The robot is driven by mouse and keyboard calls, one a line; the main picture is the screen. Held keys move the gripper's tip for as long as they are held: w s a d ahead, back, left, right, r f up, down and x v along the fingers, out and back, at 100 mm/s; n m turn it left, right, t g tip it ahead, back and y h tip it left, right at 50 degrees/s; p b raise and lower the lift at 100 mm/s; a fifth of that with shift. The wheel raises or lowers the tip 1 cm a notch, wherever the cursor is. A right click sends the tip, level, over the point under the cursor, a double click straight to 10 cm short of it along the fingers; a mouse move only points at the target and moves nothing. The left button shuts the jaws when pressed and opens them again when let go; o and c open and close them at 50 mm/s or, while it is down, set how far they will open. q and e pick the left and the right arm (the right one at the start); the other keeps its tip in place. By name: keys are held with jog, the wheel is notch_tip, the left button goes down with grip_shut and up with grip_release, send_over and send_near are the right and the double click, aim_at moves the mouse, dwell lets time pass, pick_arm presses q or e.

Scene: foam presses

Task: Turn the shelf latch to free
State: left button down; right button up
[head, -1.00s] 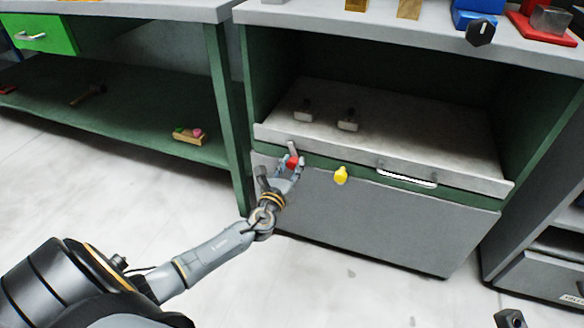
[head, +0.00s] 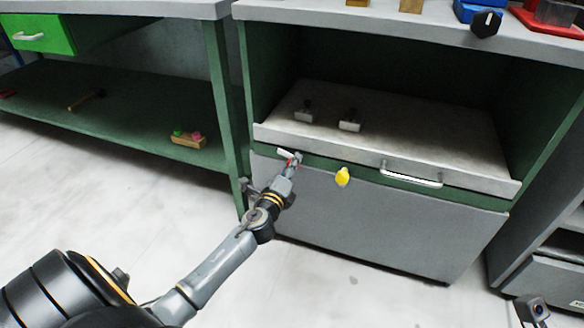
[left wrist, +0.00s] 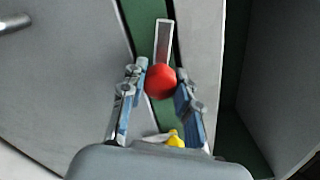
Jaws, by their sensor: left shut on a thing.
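The shelf latch is a red knob (left wrist: 160,82) with a flat grey lever (left wrist: 163,42). It sits on the green rail at the left front of the pull-out shelf (head: 440,150). In the head view the lever (head: 284,153) points up and left, and the red knob is mostly hidden by my gripper. My left gripper (head: 294,164) is shut on the red knob. In the left wrist view, its two fingers flank the knob, one on each side. My right gripper is not in view.
A yellow knob (head: 343,177) sticks out right of the latch. The shelf has a pale handle (head: 412,175) and two small dark-and-white items on top. A grey panel lies below. A green table leg (head: 228,120) stands close left of my gripper.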

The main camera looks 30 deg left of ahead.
pick_arm(q)
jog(key=shift+n, duration=1.6)
jog(key=shift+a, duration=0.1)
jog(key=c, duration=1)
grip_release()
jog(key=v, duration=1.2)
